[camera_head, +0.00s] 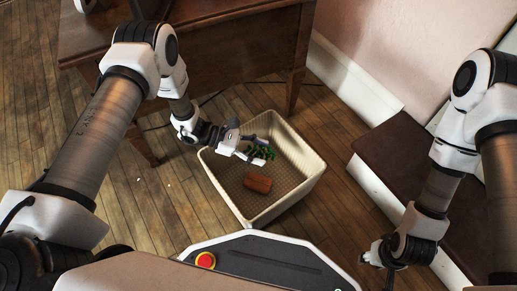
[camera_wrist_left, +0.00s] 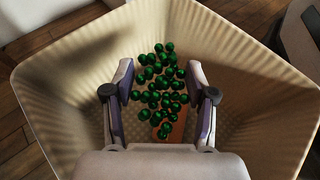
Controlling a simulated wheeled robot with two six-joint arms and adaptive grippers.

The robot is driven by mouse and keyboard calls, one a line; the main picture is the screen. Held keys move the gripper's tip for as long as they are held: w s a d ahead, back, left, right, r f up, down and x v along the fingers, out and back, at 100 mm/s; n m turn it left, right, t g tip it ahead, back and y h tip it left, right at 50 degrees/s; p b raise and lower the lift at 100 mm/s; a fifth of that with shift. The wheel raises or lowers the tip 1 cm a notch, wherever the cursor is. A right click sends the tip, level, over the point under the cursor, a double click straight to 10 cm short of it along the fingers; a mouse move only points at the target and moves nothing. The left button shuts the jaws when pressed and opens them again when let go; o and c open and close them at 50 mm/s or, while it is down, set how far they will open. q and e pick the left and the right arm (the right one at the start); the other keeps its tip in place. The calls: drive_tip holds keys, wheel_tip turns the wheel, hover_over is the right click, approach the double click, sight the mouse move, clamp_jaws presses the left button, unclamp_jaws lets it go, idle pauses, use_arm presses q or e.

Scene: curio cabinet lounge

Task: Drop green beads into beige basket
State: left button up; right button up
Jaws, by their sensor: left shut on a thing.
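The green beads (camera_head: 262,153) are a bunch of small dark green balls. They also show in the left wrist view (camera_wrist_left: 160,85), between the two fingers. My left gripper (camera_head: 243,146) is shut on the green beads and holds them over the inside of the beige basket (camera_head: 299,155). The basket is a wide, open, ribbed bin on the floor, and its walls surround the beads in the left wrist view (camera_wrist_left: 75,65). My right gripper (camera_head: 372,256) is low at the right, away from the basket; its fingers are too small to read.
A reddish-brown block (camera_head: 257,183) lies on the basket floor, partly hidden behind the beads in the left wrist view (camera_wrist_left: 178,131). A wooden desk (camera_head: 235,45) stands behind the basket. A dark brown ledge (camera_head: 400,160) is at the right.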

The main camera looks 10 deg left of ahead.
use_arm(q)
drive_tip(key=o, duration=1.2)
drive_tip(key=shift+o, duration=0.2)
drive_tip(key=shift+a, duration=0.15)
drive_tip(key=v, duration=1.1)
drive_tip(key=shift+a+r, duration=0.15)
drive_tip(key=shift+a, duration=0.2)
